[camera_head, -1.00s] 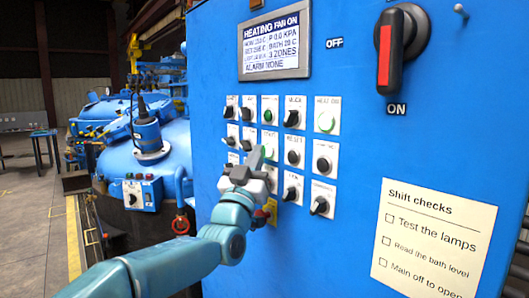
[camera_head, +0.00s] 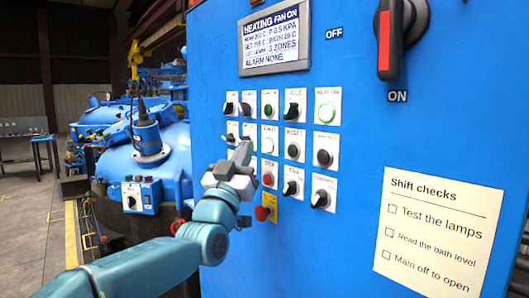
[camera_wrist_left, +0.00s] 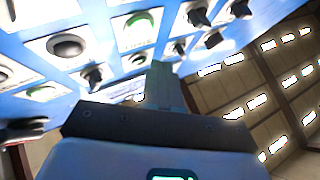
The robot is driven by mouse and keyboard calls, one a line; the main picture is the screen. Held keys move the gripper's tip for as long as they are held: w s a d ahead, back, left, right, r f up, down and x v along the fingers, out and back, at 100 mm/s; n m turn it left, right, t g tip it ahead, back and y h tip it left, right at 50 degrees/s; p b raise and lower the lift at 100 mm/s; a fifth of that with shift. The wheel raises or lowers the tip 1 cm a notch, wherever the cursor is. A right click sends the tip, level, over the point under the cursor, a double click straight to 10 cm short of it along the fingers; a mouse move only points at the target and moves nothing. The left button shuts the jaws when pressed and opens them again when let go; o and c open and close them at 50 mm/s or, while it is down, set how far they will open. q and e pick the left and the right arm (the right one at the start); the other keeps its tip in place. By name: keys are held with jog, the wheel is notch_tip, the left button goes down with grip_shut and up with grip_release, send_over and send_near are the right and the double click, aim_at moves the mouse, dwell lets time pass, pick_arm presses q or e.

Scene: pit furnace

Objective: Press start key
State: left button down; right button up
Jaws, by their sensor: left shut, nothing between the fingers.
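The blue control panel (camera_head: 365,150) holds a grid of switches and push buttons on white plates. A green-lit button (camera_head: 269,140) in the second row, third column, looks like the start key; its label is too blurred to read surely. A green button with a bright rim also shows in the wrist view (camera_wrist_left: 138,28). My left gripper (camera_head: 243,151) is shut and empty, its tips just left of and below that green button in the head view. A gap from the panel seems to show, but its depth is hard to tell. My right gripper is out of view.
A display (camera_head: 275,38) reads "HEATING FAN ON" and "ALARM NONE". A red button (camera_head: 267,180) and a red mushroom button (camera_head: 262,213) sit below the green one. A red-and-black main switch (camera_head: 390,40) points to ON. A checklist (camera_head: 438,232) is at right.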

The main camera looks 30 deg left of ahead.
pick_arm(q)
jog(key=s+b, duration=0.1)
jog(key=s+a+b, duration=0.1)
jog(key=s, duration=0.1)
jog(key=shift+a, duration=0.15)
jog(key=shift+s, duration=0.1)
dwell(0.8)
